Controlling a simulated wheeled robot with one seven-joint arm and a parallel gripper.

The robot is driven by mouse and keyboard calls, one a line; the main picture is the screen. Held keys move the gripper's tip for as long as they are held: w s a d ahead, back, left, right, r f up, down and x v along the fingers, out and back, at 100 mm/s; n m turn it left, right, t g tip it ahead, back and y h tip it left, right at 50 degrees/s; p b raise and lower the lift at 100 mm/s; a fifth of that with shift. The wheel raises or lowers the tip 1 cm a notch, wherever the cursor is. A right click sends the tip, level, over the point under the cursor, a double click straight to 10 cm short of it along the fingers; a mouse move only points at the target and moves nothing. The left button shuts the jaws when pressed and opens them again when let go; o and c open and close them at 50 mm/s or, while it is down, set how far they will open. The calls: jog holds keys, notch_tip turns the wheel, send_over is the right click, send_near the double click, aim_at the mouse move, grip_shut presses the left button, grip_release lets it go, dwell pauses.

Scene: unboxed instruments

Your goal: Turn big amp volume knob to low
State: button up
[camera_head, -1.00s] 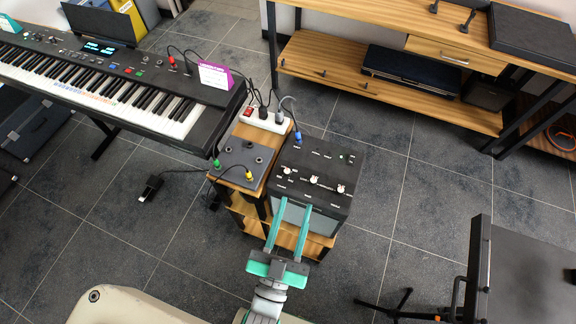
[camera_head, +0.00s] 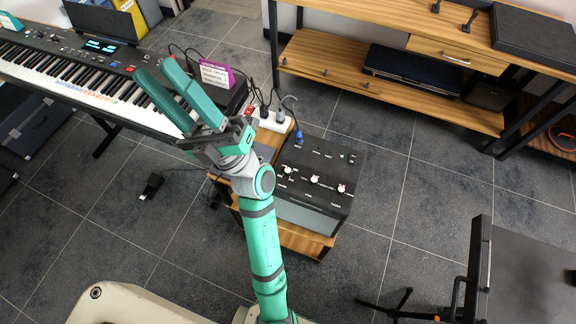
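The amp (camera_head: 318,165) is a black box with a grey front, standing on a low wooden stand right of centre. Its dark top panel carries a row of small light knobs, including a left knob (camera_head: 288,170), a middle knob (camera_head: 315,179) and a right knob (camera_head: 341,188). Labels are too small to read, so I cannot tell which is volume or how each is set. My gripper (camera_head: 157,69) is raised to the left of the amp, over the keyboard's right end. Its two green fingers are apart with nothing visible between them.
The keyboard (camera_head: 85,87) is at upper left, with a purple-edged sign (camera_head: 215,73) at its right end. A white power strip (camera_head: 268,122) with plugs and cables sits behind the amp. A wooden shelf unit (camera_head: 440,95) stands at upper right.

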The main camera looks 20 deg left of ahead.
jog(key=s+a+f+n+g+h, duration=0.2)
jog(key=s+a+n+g+h, duration=0.75)
jog(key=n+g, duration=0.6)
jog(key=t+h, duration=1.4)
jog(key=h, duration=0.7)
send_near(288, 170)
notch_tip(288, 170, down, 8)
jog(key=shift+a+f, duration=0.1)
jog(key=shift+a, duration=0.05)
